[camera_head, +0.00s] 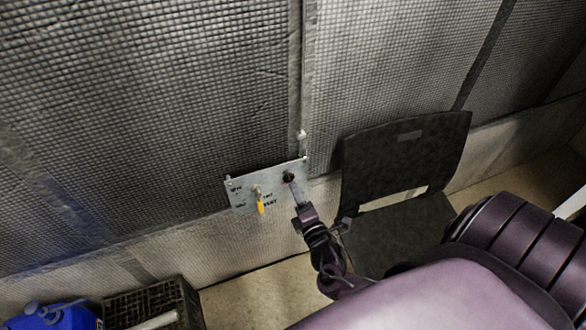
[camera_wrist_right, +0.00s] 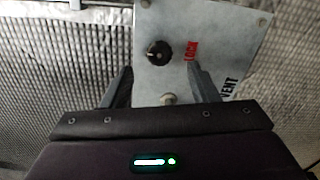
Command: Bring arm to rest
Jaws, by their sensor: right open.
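My right arm reaches from the lower right in the head view, with its gripper (camera_head: 297,192) in front of the right part of a metal panel (camera_head: 243,203) on the wall. Red and black lettering shows on the panel (camera_wrist_right: 215,25). Whether a finger touches the panel is unclear. My left gripper is not in view.
A black chair (camera_head: 400,160) stands close to the right of my gripper and forearm. A dark crate (camera_head: 150,304) and a blue object (camera_head: 55,318) are on the floor at lower left. The quilted wall (camera_head: 150,100) is behind the panel. Floor between crate and chair looks clear.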

